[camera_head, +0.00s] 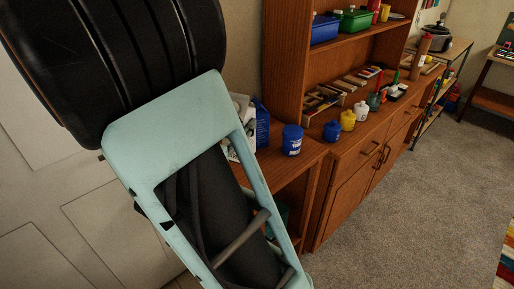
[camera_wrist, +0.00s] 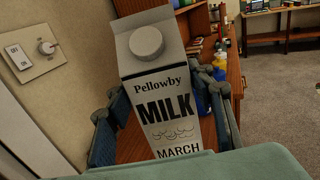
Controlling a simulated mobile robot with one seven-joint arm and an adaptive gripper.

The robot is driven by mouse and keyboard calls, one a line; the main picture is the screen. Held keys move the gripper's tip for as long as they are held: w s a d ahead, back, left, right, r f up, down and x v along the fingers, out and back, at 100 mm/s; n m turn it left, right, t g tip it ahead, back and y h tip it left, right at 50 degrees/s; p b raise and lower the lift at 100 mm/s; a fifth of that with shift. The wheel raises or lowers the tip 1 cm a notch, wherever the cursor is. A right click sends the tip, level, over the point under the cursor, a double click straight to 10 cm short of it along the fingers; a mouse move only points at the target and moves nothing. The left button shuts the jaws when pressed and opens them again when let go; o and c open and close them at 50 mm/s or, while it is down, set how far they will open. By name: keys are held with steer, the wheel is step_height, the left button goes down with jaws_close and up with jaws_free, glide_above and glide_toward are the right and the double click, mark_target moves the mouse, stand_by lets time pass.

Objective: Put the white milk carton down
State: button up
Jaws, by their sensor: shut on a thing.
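The white milk carton (camera_wrist: 165,85), with a grey gable top, a round grey cap and the words "Pellowby MILK MARCH", fills the middle of the wrist view. My gripper (camera_wrist: 165,100) is shut on it, with one dark finger on each side. The carton looks slightly tilted in this view, and its base is hidden behind my teal wrist part. A brown wooden surface shows beneath and beside it. I cannot tell whether the carton touches that surface. In the head view my arm covers most of the gripper area.
A low wooden cabinet top (camera_head: 281,169) holds a dark blue canister (camera_head: 292,140). The taller cabinet beside it holds a blue jar (camera_head: 332,131), a yellow jar (camera_head: 348,121), a white jar (camera_head: 361,112) and books. A light switch plate (camera_wrist: 32,53) is on the wall at left. Carpet (camera_head: 400,210) is clear at right.

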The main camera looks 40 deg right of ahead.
steer(key=w+d+f+b, duration=0.1)
steer(key=w+d+f, duration=0.8)
steer(key=w+f, duration=0.2)
steer(key=shift+f+b, duration=0.35)
steer(key=shift+f, duration=0.45)
steer(key=shift+f, duration=0.15)
steer(key=o, duration=1.7)
steer(key=shift+s+a, duration=0.1)
steer(key=shift+o, duration=0.2)
